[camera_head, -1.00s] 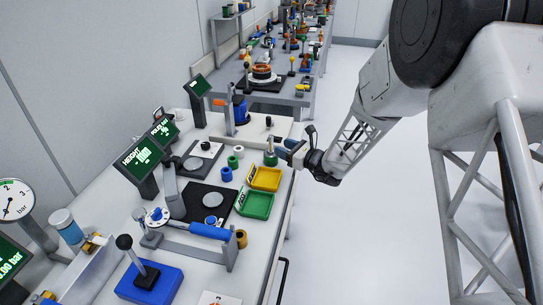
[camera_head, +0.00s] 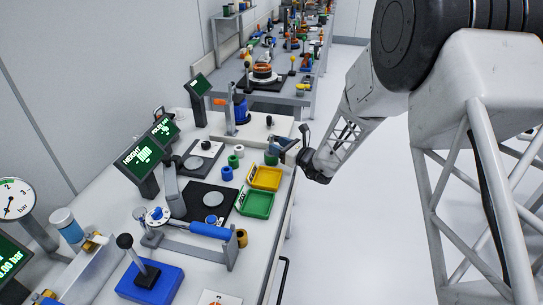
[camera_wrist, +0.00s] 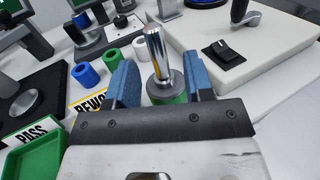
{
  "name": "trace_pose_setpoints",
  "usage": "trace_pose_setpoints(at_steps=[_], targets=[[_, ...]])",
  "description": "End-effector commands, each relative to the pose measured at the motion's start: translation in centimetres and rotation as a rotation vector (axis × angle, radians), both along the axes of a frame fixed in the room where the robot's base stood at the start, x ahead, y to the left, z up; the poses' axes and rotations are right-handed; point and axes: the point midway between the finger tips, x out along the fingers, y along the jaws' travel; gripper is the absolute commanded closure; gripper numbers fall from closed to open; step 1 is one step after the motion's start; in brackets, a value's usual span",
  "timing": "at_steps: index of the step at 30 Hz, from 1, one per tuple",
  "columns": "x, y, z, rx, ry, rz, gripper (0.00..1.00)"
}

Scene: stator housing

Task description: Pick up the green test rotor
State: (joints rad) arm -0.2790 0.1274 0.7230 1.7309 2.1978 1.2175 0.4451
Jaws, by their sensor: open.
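The green test rotor stands upright near the bench's right edge; its green body (camera_head: 271,159) shows just below my gripper (camera_head: 279,145) in the head view. In the wrist view, its shiny shaft and grey collar, the rotor (camera_wrist: 158,55), rise between the two blue fingers of my gripper (camera_wrist: 162,82). The fingers are open, one on each side, with a visible gap to the shaft. Its green lower part is mostly hidden behind the gripper's dark front plate.
A yellow tray (camera_head: 266,178) and a green tray (camera_head: 257,205) lie close in front of the rotor. Blue (camera_wrist: 87,75), green (camera_wrist: 108,58) and white (camera_wrist: 140,47) rings stand to its left. A pale block with a black switch (camera_wrist: 240,45) is beyond it.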

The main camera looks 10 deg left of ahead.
Motion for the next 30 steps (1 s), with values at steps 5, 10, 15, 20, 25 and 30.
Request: trace_pose_setpoints(at_steps=[5, 10, 15, 20, 25, 30], targets=[[0.0, 0.0, 0.0, 0.000, 0.000, 0.000, 0.53], [0.1, 0.4, 0.0, 0.000, 0.000, 0.001, 0.53], [0.6, 1.8, 0.2, 0.001, 0.000, 0.002, 0.53], [1.5, 3.5, 0.2, 0.000, -0.001, 0.001, 0.53], [2.0, 4.6, 0.3, 0.000, -0.001, 0.001, 0.53], [2.1, 4.8, 0.3, 0.001, 0.000, 0.000, 0.53]])
